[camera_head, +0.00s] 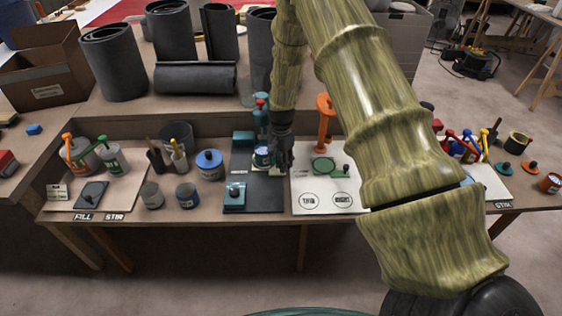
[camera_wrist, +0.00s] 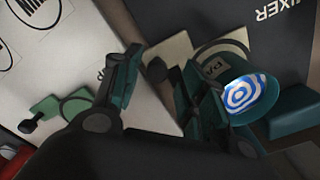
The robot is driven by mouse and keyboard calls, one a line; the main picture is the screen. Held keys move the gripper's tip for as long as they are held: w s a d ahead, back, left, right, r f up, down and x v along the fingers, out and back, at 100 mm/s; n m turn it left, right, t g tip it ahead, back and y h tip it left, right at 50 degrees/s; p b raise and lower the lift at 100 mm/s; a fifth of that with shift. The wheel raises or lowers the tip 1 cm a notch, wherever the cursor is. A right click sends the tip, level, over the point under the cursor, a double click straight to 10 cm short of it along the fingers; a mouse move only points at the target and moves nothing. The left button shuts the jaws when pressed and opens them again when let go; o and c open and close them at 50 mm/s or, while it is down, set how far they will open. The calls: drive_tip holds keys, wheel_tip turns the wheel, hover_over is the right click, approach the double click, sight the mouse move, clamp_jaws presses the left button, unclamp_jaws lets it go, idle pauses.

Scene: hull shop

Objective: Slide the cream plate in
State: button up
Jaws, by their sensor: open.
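The cream plate (camera_wrist: 176,48) shows in the wrist view on the dark mixer board (camera_wrist: 215,14), partly covered by a teal can (camera_wrist: 225,72) with blue and white swirls inside. A little of it shows below my gripper in the head view (camera_head: 277,172). My gripper (camera_wrist: 148,70) is open, its two fingers on either side of the near end of the plate. I cannot tell whether they touch it. In the head view my gripper (camera_head: 281,160) is low over the right side of the mixer board, beside the can (camera_head: 262,156).
A white board (camera_head: 318,200) with a green plate (camera_head: 323,164) and an orange press (camera_head: 325,120) lies just right. A teal block (camera_head: 235,194) sits front left on the mixer board. A blue-lidded jar (camera_head: 209,165) stands left; grey rolls stand behind.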

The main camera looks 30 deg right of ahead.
wheel_tip(320, 180, up, 12)
idle(0.6)
drive_tip(key=shift+f, duration=0.15)
